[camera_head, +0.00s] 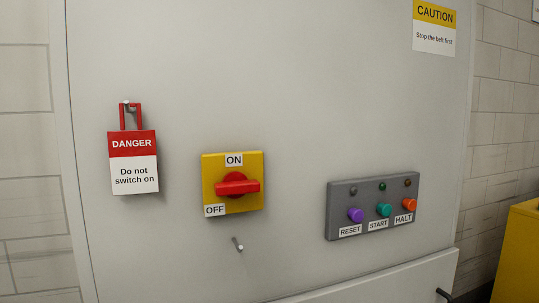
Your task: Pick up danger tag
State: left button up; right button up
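The danger tag (133,162) hangs at the left of the grey cabinet front in the head view. It has a red top reading DANGER and a white lower part reading "Do not switch on". Its red loop (122,117) hangs over a small peg (126,104). Neither of my grippers shows in this view.
A yellow switch plate (256,196) with a red handle (237,187) is right of the tag. A bare peg (238,244) is below it. A grey button box (340,193) is further right. A yellow object (518,255) stands at the right edge.

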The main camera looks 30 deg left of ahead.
aim_at(133, 158)
jog(key=z, duration=1.85)
jog(key=k, duration=1.7)
jog(key=u, duration=2.1)
